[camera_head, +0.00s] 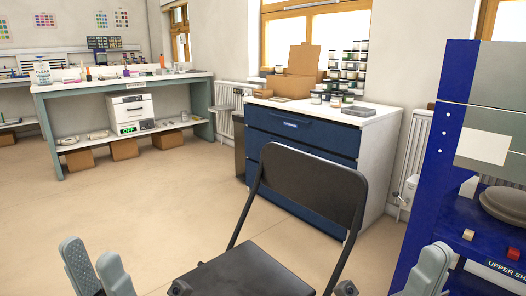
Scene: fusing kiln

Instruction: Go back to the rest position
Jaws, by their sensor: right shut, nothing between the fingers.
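My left gripper (95,268) is at the lower left edge of the head view. Its two grey fingers stand up with a gap between them, and nothing shows in the gap. My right gripper (431,270) is at the lower right, in front of the blue unit. Its grey fingers look closed together and hold nothing. The lower parts of both grippers are cut off by the picture's bottom edge.
A black folding chair (313,182) stands between my grippers. A blue unit (421,190) with a shelf labelled "UPPER SH..." is close on the right. A blue drawer cabinet (290,140) and a workbench (120,85) stand farther back. Floor (140,210) at left is clear.

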